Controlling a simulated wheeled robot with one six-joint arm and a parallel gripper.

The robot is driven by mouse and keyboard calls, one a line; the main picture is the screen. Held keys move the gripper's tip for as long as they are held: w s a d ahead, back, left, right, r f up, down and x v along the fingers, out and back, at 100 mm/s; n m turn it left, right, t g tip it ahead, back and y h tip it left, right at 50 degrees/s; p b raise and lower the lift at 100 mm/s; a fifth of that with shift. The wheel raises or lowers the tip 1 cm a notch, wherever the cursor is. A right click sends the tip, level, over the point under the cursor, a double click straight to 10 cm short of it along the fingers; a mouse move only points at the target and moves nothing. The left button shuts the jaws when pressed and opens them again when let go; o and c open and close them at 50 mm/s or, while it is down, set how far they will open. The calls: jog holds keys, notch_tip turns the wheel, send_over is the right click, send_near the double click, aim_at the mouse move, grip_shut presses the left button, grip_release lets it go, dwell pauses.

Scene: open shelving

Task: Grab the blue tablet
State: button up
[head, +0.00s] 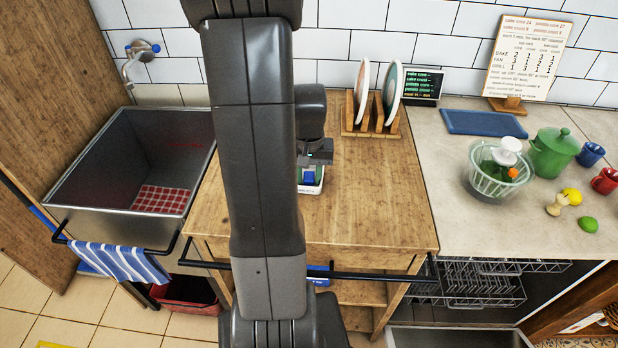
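A small blue block (309,177), which looks like the blue tablet, sits on or in a small white and green container (312,189) on the wooden counter. My arm hides the left part of both. My gripper (315,160) is just above the blue block, pointing down. The fingertips are too small and too hidden to tell whether they are open or shut, or whether they touch the block.
A plate rack (373,128) with plates stands behind on the right. A sink (130,160) is at left. The right counter holds a blue board (483,123), glass bowl (500,168) and green pot (553,153). An open rack (480,283) sits below it. The wooden counter's front right is clear.

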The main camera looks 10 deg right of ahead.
jog(key=c, duration=0.6)
